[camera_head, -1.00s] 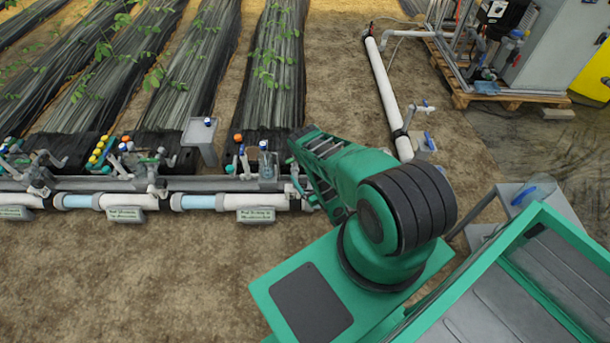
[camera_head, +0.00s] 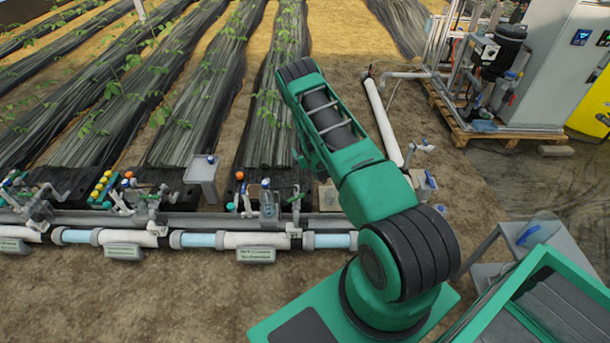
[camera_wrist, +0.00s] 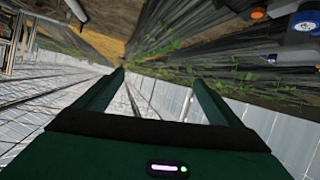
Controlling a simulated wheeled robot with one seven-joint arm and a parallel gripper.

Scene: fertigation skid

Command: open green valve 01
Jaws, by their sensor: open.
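A small valve with a green handle (camera_head: 296,198) stands on the grey pipe line, just left of my arm in the head view; I cannot read a number on it. More valves with coloured handles stand farther left along the same line. In the wrist view my gripper (camera_wrist: 158,78) has its two green fingers spread apart with nothing between them. It points across the planted rows toward the greenhouse wall, away from the valves.
The white and blue main pipe (camera_head: 335,241) runs along the front with label plates. A grey stand (camera_head: 202,172) rises behind it. A white pipe (camera_head: 383,122) leads back toward the skid on a pallet (camera_head: 495,122). Bare soil lies in front of the pipe.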

